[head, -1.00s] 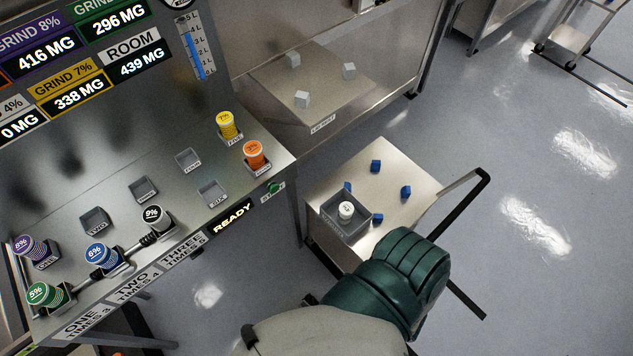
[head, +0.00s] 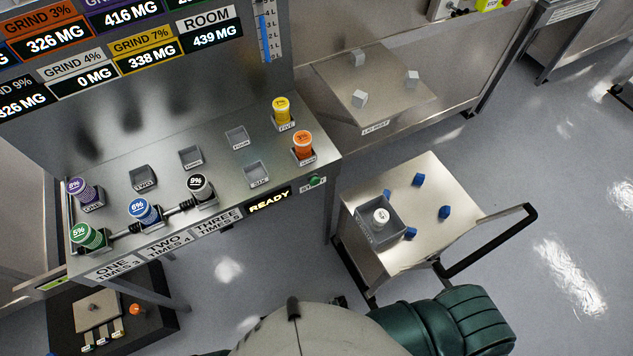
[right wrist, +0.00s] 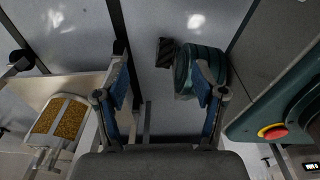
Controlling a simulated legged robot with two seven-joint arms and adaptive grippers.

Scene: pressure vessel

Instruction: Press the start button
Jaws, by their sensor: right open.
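The green start button (head: 315,180) sits on the front right edge of the metal bench (head: 222,190), above a START label and right of the lit READY display (head: 269,200). No gripper is near it in the head view. My right gripper (right wrist: 160,80) shows only in the right wrist view, where its two blue-and-black fingers are spread apart with nothing between them. The start button cannot be made out in that view. My left gripper is not in view.
An orange-lidded container (head: 303,147) stands just behind the button, with a yellow one (head: 281,110) farther back. A cart (head: 425,190) with blue blocks and a grey box (head: 379,222) stands right of the bench. In the wrist view, a tray of golden grains (right wrist: 60,120) lies left.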

